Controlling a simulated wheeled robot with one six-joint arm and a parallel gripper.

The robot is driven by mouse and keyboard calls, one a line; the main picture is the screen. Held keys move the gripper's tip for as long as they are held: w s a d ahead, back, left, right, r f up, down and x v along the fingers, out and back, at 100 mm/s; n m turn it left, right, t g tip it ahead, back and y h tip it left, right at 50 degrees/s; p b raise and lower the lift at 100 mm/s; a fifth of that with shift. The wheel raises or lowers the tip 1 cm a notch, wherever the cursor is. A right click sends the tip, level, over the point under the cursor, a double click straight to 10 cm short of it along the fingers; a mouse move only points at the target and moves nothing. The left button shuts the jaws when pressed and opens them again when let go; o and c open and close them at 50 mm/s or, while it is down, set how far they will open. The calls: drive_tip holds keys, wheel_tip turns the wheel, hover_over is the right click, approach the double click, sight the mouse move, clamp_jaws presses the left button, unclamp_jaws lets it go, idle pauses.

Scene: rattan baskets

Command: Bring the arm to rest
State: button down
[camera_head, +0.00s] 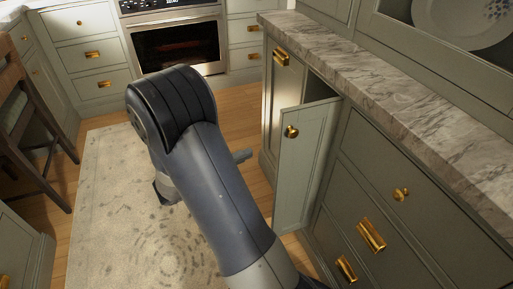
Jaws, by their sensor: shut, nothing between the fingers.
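My arm (208,185) rises from the bottom of the head view to a dark bent joint near the centre left. Its far part folds down behind it and is mostly hidden. A small grey tip, which seems to be my gripper (243,155), sticks out to the right of the arm, a little left of the open cabinet door (303,165). The gripper is shut and empty; most of it is hidden behind the arm. I cannot tell whether it touches the door.
The door stands open from the right-hand cabinets, under a marble counter (390,90). Gold-handled drawers (400,190) are right of it. An oven (178,48) stands at the back. A wooden chair (30,125) is at left. A pale rug (105,215) covers clear floor.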

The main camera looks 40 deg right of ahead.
drive_tip(key=shift+w+a, duration=0.1)
drive_tip(key=shift+a, duration=0.75)
drive_tip(key=d, duration=1.1)
drive_tip(key=shift+s+b, duration=0.3)
drive_tip(key=shift+b, duration=0.05)
